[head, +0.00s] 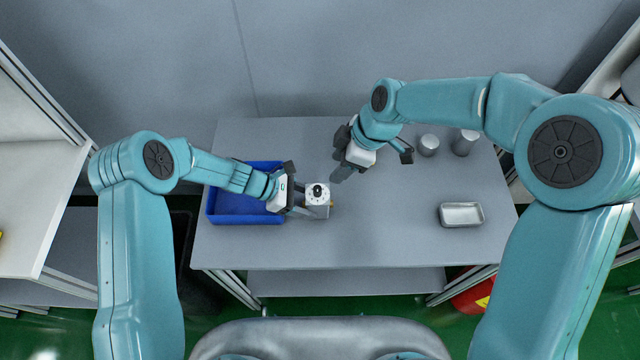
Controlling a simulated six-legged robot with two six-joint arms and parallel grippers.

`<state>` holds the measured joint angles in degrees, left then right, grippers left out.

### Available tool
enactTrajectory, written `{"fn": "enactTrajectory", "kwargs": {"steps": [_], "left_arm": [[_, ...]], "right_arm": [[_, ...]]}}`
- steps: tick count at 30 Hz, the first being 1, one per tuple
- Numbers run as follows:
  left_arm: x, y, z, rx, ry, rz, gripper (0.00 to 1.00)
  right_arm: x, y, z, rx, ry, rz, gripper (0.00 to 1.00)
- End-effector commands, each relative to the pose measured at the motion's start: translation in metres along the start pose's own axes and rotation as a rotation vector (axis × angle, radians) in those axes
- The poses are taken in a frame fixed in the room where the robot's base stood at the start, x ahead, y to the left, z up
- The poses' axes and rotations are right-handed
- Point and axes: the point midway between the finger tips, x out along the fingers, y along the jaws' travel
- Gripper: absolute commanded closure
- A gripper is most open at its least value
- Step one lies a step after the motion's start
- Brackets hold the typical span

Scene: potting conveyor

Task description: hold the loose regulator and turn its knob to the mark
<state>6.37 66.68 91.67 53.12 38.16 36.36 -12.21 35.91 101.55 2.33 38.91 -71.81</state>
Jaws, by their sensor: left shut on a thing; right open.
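The loose regulator (317,209) is a small grey block with a round white dial on top and a black knob (318,190) at the dial's middle. It stands near the middle of the grey table. My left gripper (304,203) is shut on the regulator from its left side. The mark on the dial is too small to make out. My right gripper (342,172) is open and empty, above and to the right of the regulator, apart from the knob.
A blue tray (213,212) lies left of the regulator, under my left arm. A small metal tray (461,214) sits at the right. Two grey cylinders (428,145) (464,142) stand at the back right. The table (390,235) is clear between regulator and metal tray.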

Motion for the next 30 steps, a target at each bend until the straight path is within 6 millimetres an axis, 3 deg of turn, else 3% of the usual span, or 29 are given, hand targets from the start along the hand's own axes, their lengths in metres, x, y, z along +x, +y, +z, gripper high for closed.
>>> {"fn": "enactTrajectory", "kwargs": {"steps": [15,21,29,30], "left_arm": [[0.000,0.000,0.000,0.000,0.000,0.000,0.56],[0.000,0.000,0.000,0.000,0.000,-0.001,0.56],[0.000,0.000,0.000,0.000,0.000,-0.001,0.56],[0.000,0.000,0.000,0.000,0.000,-0.001,0.56]], "right_arm": [[0.100,-0.001,0.000,0.000,-0.001,-0.004,0.51],[0.114,-0.001,0.000,0.001,0.000,-0.001,0.51],[0.115,-0.001,0.000,0.001,0.000,0.000,0.51],[0.115,-0.001,0.000,0.001,0.000,0.000,0.64]]}}
